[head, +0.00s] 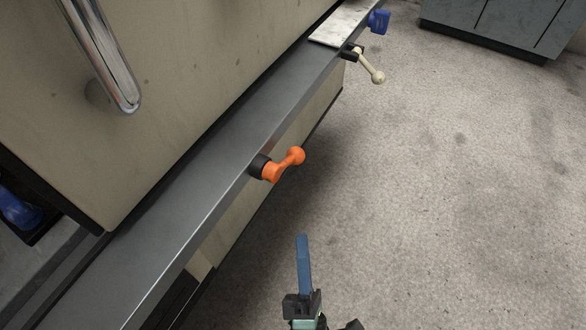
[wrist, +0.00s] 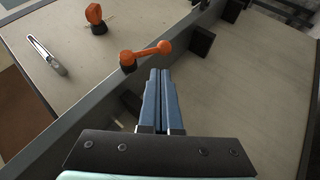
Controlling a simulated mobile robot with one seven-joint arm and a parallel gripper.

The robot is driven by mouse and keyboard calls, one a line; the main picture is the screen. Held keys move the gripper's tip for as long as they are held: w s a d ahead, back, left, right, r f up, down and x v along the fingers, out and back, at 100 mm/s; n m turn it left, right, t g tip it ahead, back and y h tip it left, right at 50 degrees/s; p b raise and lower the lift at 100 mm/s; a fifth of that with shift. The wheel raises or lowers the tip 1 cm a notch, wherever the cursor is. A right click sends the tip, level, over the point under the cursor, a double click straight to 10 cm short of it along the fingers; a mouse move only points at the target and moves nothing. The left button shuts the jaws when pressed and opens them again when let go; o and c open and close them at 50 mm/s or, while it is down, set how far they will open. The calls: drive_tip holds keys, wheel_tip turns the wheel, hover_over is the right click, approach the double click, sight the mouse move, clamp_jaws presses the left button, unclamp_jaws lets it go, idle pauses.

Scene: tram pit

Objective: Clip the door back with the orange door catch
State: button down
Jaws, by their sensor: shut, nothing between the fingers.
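The orange door catch (head: 283,166) is a short lever with a round knob on a black mount, on the edge of a dark grey rail. Its knob points right, away from the rail, in the head view. The catch also shows just beyond my fingertips in the wrist view (wrist: 146,54). My gripper (head: 302,240) is shut and empty, below the catch in the head view, with a visible gap. Its blue fingers lie together in the wrist view (wrist: 160,74). A beige panel (head: 170,70), apparently the door, carries a chrome handle (head: 103,55), also in the wrist view (wrist: 46,56).
A cream lever (head: 370,68) and a blue knob (head: 379,21) stick out farther along the rail, near a pale plate (head: 340,24). A second orange part (wrist: 95,17) is on the beige panel. Grey cabinets (head: 500,22) stand far back. The floor at right is clear.

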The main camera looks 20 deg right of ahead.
sight(286, 163)
drive_tip(key=p+x, duration=0.1)
drive_tip(key=x, duration=1)
drive_tip(key=shift+w+d+n, duration=0.25)
drive_tip(key=shift+w+n, duration=0.05)
drive_tip(key=shift+w, duration=0.2)
